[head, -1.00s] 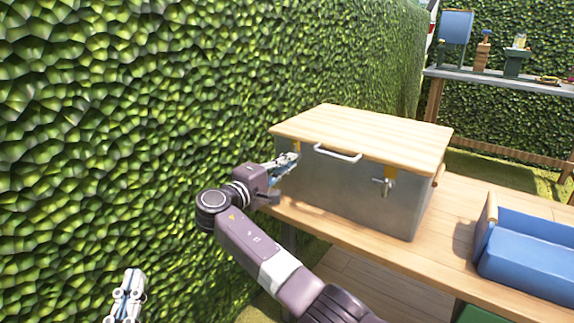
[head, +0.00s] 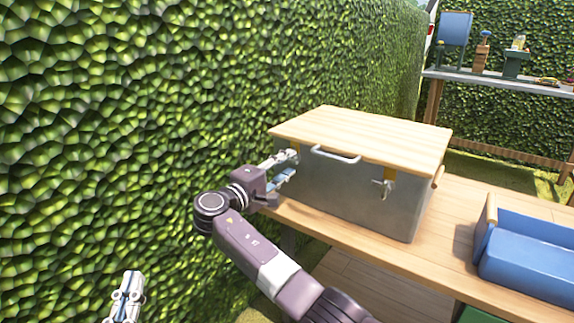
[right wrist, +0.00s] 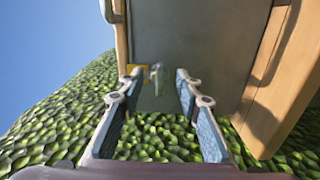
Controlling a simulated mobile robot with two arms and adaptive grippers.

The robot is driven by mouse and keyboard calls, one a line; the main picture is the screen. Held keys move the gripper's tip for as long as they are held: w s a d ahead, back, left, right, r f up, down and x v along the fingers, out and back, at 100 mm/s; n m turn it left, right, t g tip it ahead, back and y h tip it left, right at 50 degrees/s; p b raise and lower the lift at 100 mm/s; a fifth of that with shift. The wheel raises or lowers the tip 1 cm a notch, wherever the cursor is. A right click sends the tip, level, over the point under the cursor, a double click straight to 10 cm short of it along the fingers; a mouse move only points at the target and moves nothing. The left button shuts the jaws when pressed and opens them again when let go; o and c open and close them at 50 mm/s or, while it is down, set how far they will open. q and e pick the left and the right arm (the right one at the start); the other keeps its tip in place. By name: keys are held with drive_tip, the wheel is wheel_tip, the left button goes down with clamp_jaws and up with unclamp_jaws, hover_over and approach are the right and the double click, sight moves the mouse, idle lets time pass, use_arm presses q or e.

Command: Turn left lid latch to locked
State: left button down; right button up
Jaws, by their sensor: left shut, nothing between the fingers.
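A grey metal chest (head: 340,190) with a wooden lid (head: 365,135) stands on a wooden bench. The left latch is mostly hidden behind my right gripper (head: 283,170) in the head view. In the right wrist view, the left latch (right wrist: 157,75) is a small metal piece beside a yellow plate (right wrist: 141,69), seen between my right gripper's (right wrist: 160,80) spread fingers. I cannot tell whether they touch it. The right latch (head: 384,187) has a metal handle below a yellow plate. My left gripper (head: 126,297) is shut and empty at the lower left, away from the chest.
A white handle (head: 336,156) sits at the lid's front edge between the latches. A blue bin (head: 530,255) stands on the bench (head: 448,240) to the right. A hedge (head: 130,120) rises close along the left. A shelf table (head: 500,80) with tools is at the back right.

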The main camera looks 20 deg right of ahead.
drive_tip(key=v, duration=1.1)
drive_tip(key=shift+s+a, duration=0.2)
